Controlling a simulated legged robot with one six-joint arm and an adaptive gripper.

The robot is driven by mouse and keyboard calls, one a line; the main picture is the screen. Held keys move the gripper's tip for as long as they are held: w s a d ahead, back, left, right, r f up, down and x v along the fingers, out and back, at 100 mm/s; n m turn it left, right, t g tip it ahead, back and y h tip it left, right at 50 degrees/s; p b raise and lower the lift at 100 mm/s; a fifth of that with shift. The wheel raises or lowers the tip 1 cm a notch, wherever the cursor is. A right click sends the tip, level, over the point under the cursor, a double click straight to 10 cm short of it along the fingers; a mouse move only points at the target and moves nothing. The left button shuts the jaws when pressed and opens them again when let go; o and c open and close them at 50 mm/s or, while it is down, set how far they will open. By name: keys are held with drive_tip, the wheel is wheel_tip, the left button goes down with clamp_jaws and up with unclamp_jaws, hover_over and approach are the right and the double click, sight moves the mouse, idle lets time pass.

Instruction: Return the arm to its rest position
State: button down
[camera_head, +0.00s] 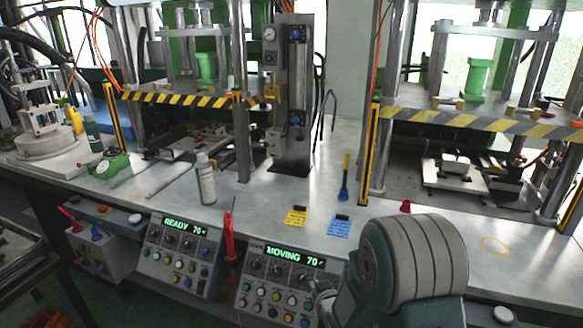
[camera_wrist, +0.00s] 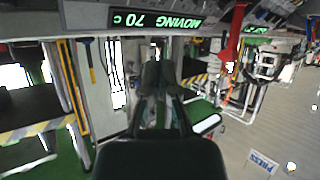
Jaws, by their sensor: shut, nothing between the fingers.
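My gripper (camera_wrist: 159,72) shows in the middle of the wrist view, its dark fingers close together with nothing between them. The wrist view is turned over, so the panel text reads upside down. In the head view, a large rounded grey-green part of my arm fills the lower right, in front of the bench edge. My fingertips cannot be made out clearly there.
The metal bench (camera_head: 262,208) carries presses with striped guards (camera_head: 480,122), a white bottle (camera_head: 206,180), and yellow and blue tags (camera_head: 297,216). Control panels reading READY (camera_head: 180,255) and MOVING (camera_head: 285,285) sit along its front, with a red-handled tool (camera_head: 229,236) between them.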

drive_tip(key=s+d+r+m+g+h, duration=0.1)
drive_tip(key=s+d+r+g+h, duration=0.15)
drive_tip(key=s+r, duration=0.45)
drive_tip(key=s+d+r+m+g+h, duration=0.1)
drive_tip(key=s+d+r, duration=0.3)
drive_tip(key=r, duration=0.6)
drive_tip(key=s+d+r+m+g, duration=0.1)
drive_tip(key=s+r+g, duration=0.1)
drive_tip(key=s, duration=0.8)
drive_tip(key=s+d+r+g, duration=0.1)
drive_tip(key=s+r, duration=0.2)
drive_tip(key=s, duration=0.8)
drive_tip(key=shift+r+m+g, duration=0.3)
drive_tip(key=shift+m+g, duration=0.05)
drive_tip(key=shift+m, duration=0.05)
drive_tip(key=shift+d, duration=0.1)
